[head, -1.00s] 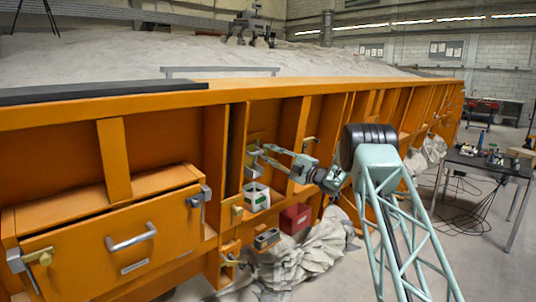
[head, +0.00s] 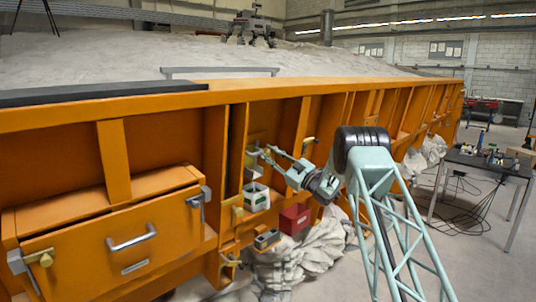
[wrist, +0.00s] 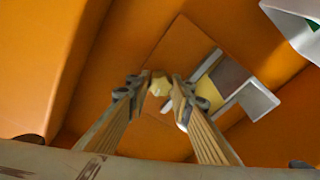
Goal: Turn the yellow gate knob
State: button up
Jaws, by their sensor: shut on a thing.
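The yellow gate knob (wrist: 158,83) shows in the wrist view as a small pale yellow, faceted piece between my fingertips. My gripper (wrist: 157,90) is shut on it, one finger on each side. In the head view my gripper (head: 262,152) reaches into an orange bay of the sandbed's side wall. The knob cannot be made out there. Beyond the fingers, the wrist view shows a plate with yellow, dark and pale grey areas (wrist: 228,78) on the orange wall.
A white and green box (head: 256,197) stands in the bay below my gripper; its edge shows top right in the wrist view. Orange uprights (head: 290,130) flank the bay. A red box (head: 294,219) sits lower right. A drawer with a grey handle (head: 131,238) is at left.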

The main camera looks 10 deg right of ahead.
jog(key=shift+m, duration=0.4)
jog(key=o, duration=0.6)
jog(key=shift+s+d, duration=0.1)
jog(key=shift+s, duration=0.05)
jog(key=v, duration=1.1)
jog(key=shift+s+f, duration=0.2)
jog(key=shift+s, duration=0.05)
jog(key=shift+d, duration=0.15)
